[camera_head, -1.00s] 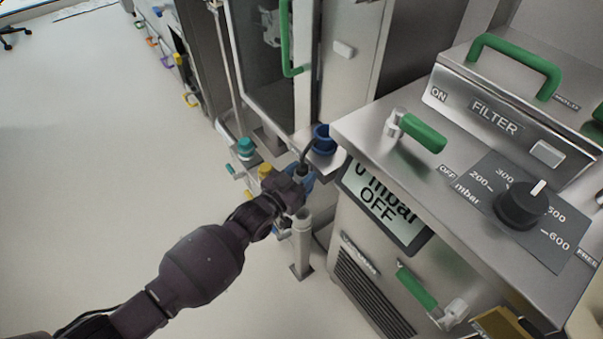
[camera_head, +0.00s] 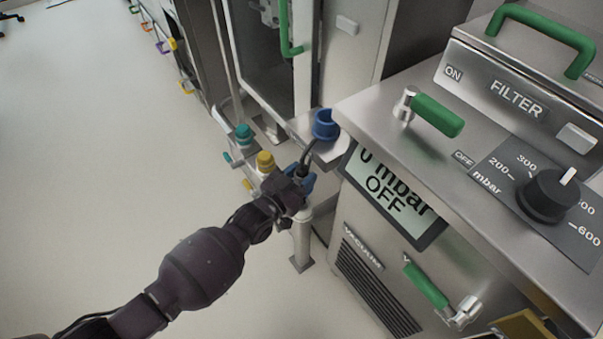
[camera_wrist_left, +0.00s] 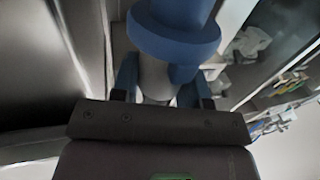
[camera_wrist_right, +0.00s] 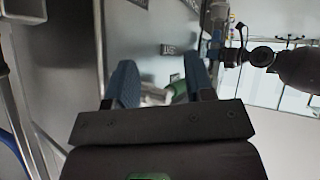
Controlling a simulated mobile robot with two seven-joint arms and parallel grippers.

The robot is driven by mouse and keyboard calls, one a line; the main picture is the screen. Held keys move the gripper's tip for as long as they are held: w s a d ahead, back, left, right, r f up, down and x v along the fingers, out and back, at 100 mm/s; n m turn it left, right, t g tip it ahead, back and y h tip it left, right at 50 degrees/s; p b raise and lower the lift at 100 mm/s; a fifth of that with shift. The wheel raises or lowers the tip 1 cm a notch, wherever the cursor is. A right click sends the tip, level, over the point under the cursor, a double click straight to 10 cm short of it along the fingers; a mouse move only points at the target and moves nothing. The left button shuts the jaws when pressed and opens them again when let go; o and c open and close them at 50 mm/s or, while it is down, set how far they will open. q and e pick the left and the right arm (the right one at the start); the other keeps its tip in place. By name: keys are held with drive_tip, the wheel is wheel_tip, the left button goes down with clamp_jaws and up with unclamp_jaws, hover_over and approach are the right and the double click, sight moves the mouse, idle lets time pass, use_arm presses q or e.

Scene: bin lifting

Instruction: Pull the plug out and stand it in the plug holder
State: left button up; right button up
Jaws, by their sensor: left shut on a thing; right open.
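My left gripper (camera_head: 304,182) has blue fingers and is shut on the plug (camera_head: 302,171), a dark and grey piece with a black cable curving up toward a blue cup-shaped fitting (camera_head: 324,127). The fingers hide much of the plug. In the left wrist view, a grey cylinder (camera_wrist_left: 157,80) lies between the fingers, with a blue flanged part (camera_wrist_left: 173,38) just beyond. An upright grey post (camera_head: 301,243) stands below the gripper; I cannot tell whether they touch. Which part is the plug holder is unclear. My right gripper (camera_wrist_right: 163,80) is open and empty.
The steel vacuum unit (camera_head: 370,240), with a display, dial and green handles, stands close on the right. A green handle (camera_wrist_right: 178,90) shows beyond the right fingers. Yellow (camera_head: 265,160) and teal (camera_head: 244,134) fittings stand left of the gripper. Floor at left is clear.

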drive_tip(key=shift+s+f, duration=0.15)
drive_tip(key=shift+f, duration=0.1)
use_arm(q)
drive_tip(key=shift+f+b, duration=0.3)
drive_tip(key=shift+f, duration=0.35)
drive_tip(key=shift+f+b, duration=0.45)
drive_tip(key=shift+f, duration=0.45)
use_arm(e)
drive_tip(key=shift+s+f+g, duration=0.3)
drive_tip(key=shift+s+f, duration=0.05)
drive_tip(key=shift+f, duration=0.3)
